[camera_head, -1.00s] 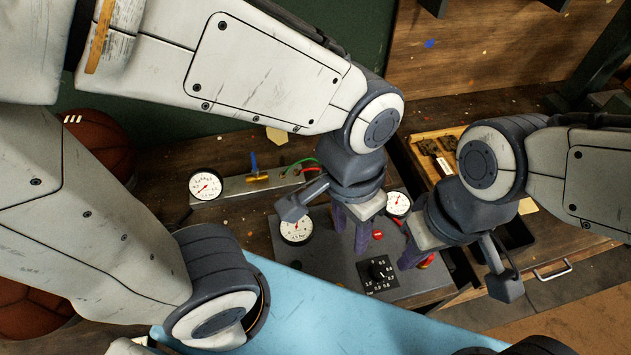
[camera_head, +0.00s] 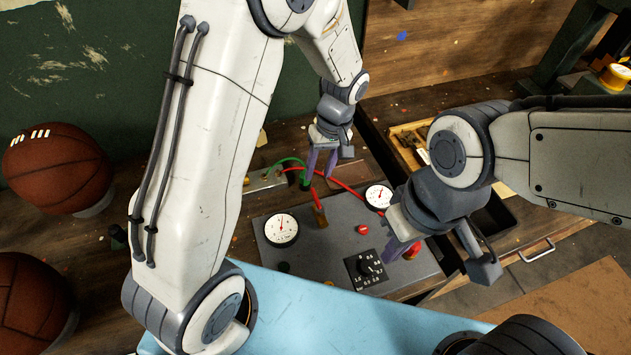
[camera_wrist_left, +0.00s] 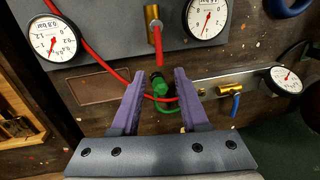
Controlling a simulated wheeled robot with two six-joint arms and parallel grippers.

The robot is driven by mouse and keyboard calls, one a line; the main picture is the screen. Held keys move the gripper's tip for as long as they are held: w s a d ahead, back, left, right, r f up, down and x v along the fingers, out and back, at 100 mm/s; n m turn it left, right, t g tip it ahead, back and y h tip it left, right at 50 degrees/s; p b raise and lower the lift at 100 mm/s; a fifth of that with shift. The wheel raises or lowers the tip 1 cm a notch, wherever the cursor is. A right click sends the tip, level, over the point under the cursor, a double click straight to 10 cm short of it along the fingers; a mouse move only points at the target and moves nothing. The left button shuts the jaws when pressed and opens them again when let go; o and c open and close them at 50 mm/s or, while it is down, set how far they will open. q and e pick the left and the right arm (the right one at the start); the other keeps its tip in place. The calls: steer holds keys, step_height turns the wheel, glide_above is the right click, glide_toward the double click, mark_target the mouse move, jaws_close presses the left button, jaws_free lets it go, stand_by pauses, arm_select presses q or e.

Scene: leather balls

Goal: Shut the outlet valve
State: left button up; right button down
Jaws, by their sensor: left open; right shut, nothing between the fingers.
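The valve with a brass body and blue lever (camera_wrist_left: 235,103) shows in the left wrist view, on a grey bar right of my left gripper (camera_wrist_left: 155,73). Its lever points down in the picture, across the bar. In the head view my left arm hides this valve. My left gripper (camera_head: 321,171) is open, with its purple fingers apart above the back of the bench. A green hose connector (camera_wrist_left: 160,88) shows between the fingers; I cannot tell if they touch it. My right gripper (camera_head: 399,250) is shut and empty over the right side of the grey panel (camera_head: 330,245).
The panel carries dial gauges (camera_head: 281,230), a black knob (camera_head: 366,268) and a brass fitting (camera_head: 320,215). A red hose (camera_wrist_left: 85,45) curves beside the left fingers. A small gauge (camera_wrist_left: 286,79) ends the bar. Basketballs (camera_head: 60,168) lie at the left.

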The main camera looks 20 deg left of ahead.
mark_target(314, 190)
arm_select(q)
steer(key=f, duration=0.3)
steer(key=a+f, duration=0.1)
steer(key=f, duration=0.1)
steer(key=shift+s+f+p, duration=0.3)
steer(key=shift+s+p, duration=0.05)
jaws_close()
